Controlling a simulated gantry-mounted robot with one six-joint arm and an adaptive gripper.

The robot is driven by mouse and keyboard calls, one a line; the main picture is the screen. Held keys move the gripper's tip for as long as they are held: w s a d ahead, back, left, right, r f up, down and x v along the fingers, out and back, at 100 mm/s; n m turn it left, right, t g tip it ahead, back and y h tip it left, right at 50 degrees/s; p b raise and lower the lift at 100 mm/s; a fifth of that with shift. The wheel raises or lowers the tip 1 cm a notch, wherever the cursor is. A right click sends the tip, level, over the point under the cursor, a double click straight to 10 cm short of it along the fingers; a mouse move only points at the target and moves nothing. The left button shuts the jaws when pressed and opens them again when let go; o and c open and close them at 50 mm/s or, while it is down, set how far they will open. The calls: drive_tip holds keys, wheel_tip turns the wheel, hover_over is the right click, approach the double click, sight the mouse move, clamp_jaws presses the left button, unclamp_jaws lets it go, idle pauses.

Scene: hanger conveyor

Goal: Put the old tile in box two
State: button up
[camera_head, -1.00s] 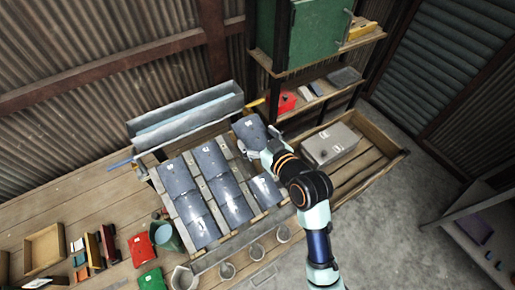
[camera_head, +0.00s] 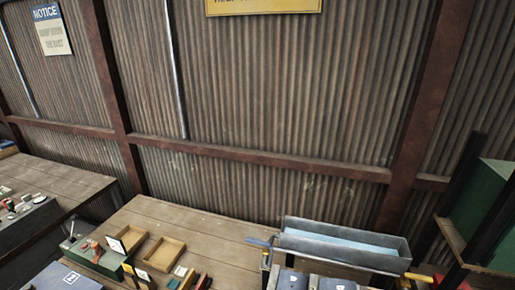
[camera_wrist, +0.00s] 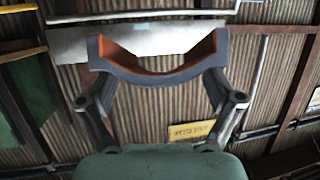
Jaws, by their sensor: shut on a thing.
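In the wrist view, my gripper (camera_wrist: 158,84) is shut on a curved tile (camera_wrist: 155,75), dark grey-blue outside and orange-brown along its inner edge. One finger grips each side of it, and it is held clear with the wall behind. My gripper is out of the head view. Two shallow open wooden boxes, one nearer (camera_head: 163,254) and one farther left (camera_head: 128,238), sit on the wooden bench. Small sign cards (camera_head: 115,246) stand beside them; their writing is too small to read. I cannot tell which box is two.
A metal trough (camera_head: 345,245) stands right of the boxes, with labelled blue tiles (camera_head: 291,281) below it. A green box (camera_head: 95,257) and a blue labelled object (camera_head: 70,279) are at lower left. The bench top (camera_head: 205,235) between boxes and trough is clear.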

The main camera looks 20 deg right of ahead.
drive_tip(key=w+a+f+n+t+y, duration=0.1)
drive_tip(key=w+a+n+y, duration=0.1)
drive_tip(key=a, duration=0.8)
drive_tip(key=w+a+f+n+y, duration=0.2)
drive_tip(key=w+a, duration=0.1)
drive_tip(key=a, duration=0.7)
drive_tip(key=w+a+f+n+t+y, duration=0.1)
drive_tip(key=w+a+n+y, duration=0.15)
drive_tip(key=a, duration=0.75)
wheel_tip(320, 180, up, 6)
drive_tip(key=s+p, duration=0.2)
drive_tip(key=p, duration=1.3)
drive_tip(key=shift+s+d+m, duration=0.15)
drive_tip(key=shift+d+m, duration=0.05)
drive_tip(key=shift+m, duration=0.25)
drive_tip(key=shift+f, duration=0.1)
